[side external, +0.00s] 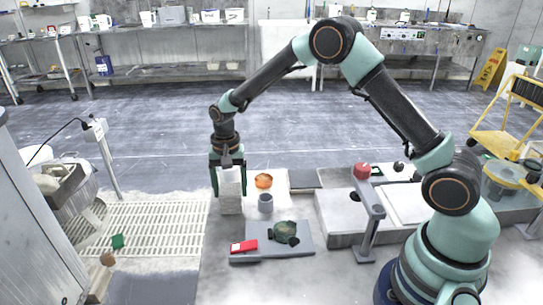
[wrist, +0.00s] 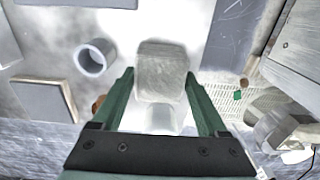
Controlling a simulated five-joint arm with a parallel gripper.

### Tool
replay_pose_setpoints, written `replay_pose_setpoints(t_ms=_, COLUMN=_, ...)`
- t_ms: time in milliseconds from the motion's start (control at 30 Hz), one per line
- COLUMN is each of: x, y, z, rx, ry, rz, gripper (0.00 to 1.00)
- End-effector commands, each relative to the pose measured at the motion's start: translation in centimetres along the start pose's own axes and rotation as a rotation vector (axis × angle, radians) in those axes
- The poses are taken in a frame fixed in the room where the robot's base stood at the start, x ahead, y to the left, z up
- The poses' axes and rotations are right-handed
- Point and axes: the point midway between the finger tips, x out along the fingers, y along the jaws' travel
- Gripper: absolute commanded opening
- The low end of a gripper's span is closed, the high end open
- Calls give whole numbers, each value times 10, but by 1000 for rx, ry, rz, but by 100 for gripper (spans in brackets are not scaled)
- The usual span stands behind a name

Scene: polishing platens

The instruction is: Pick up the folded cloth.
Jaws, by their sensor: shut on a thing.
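The folded cloth (side external: 231,203) is a pale, whitish, block-like bundle at the left of the work area in the side view. My gripper (side external: 229,188) points down with its green fingers on either side of the cloth and is shut on it. In the wrist view the cloth (wrist: 161,68) stands between the two green fingers of my gripper (wrist: 160,80). I cannot tell whether the cloth's underside touches the surface below.
A grey cup (side external: 265,204) and an orange item (side external: 264,181) are close to the right of the cloth. A grey plate (side external: 300,252) in front bears a red box (side external: 244,246) and a dark green item (side external: 285,232).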

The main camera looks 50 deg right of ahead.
Motion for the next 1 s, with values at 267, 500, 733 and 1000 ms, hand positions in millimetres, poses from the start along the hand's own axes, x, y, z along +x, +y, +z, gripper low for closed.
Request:
replay_pose_setpoints(t_ms=267, x=-38, y=-1, z=-1, rx=0, ry=3, rz=-4, gripper=23)
replay_pose_setpoints(t_ms=500, x=-104, y=-1, z=-1, rx=0, ry=5, rz=-6, gripper=23)
replay_pose_setpoints(t_ms=733, x=-159, y=-1, z=-1, rx=0, ry=3, rz=-3, gripper=23)
replay_pose_setpoints(t_ms=1000, x=-192, y=0, z=0, rx=0, ry=1, rz=-1, gripper=23)
